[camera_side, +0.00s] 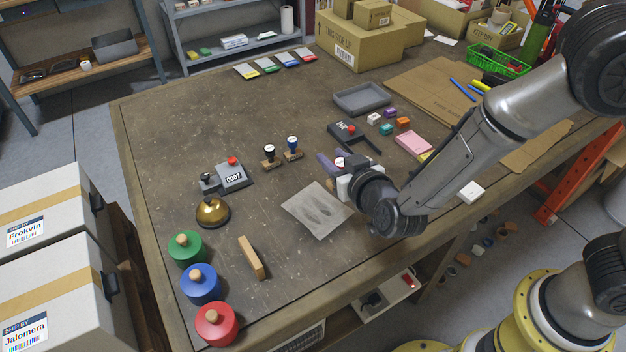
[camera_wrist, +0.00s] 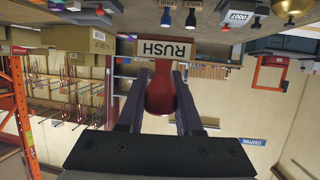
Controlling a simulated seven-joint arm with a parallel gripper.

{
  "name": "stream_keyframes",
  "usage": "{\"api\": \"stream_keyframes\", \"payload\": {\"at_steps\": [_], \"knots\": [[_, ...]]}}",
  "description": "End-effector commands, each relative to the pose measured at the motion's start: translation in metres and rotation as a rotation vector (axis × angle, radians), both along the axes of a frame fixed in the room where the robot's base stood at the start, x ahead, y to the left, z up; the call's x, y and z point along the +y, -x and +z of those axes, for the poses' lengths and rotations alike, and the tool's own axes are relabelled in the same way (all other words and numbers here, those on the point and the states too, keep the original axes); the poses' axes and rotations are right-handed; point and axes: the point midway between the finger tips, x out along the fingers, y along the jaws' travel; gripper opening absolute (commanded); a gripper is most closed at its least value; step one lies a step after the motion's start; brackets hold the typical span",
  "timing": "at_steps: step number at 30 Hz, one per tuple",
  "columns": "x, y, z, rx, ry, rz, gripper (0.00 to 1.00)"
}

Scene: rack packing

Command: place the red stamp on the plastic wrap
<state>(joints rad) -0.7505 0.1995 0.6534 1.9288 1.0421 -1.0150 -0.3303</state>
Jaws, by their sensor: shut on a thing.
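The red stamp shows in the wrist view (camera_wrist: 160,95) as a round red handle with a wooden block lettered RUSH at its far end. My gripper (camera_wrist: 161,78) is shut on its handle, with one dark purple finger on each side. In the side view my gripper (camera_side: 328,163) is over the table, and the stamp is mostly hidden there by the fingers. The plastic wrap (camera_side: 318,210) is a clear, wrinkled sheet lying flat on the table. It is nearer the camera and a little left of my gripper, apart from it.
A black stamp (camera_side: 268,155) and a blue stamp (camera_side: 292,147) stand left of my gripper. A numbering machine (camera_side: 233,176), a brass bell (camera_side: 213,211) and a wooden block (camera_side: 251,257) are further left. A black stapler-like item (camera_side: 345,133) lies behind the gripper.

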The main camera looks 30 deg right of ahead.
Motion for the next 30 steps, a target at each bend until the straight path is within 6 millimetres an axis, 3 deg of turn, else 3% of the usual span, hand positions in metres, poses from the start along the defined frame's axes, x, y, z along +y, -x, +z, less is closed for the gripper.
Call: {"api": "stream_keyframes", "payload": {"at_steps": [3, 10, 17, 24, 30], "knots": [[0.007, -0.018, -0.024, 0.003, 0.003, -0.001, 0.00], [0.017, -0.039, -0.050, 0.000, 0.000, 0.000, 0.00], [0.020, -0.047, -0.061, 0.000, 0.000, 0.000, 0.00], [0.020, -0.047, -0.090, 0.001, 0.001, 0.000, 0.00], [0.020, -0.047, -0.090, -0.001, -0.001, 0.001, 0.00]]}}
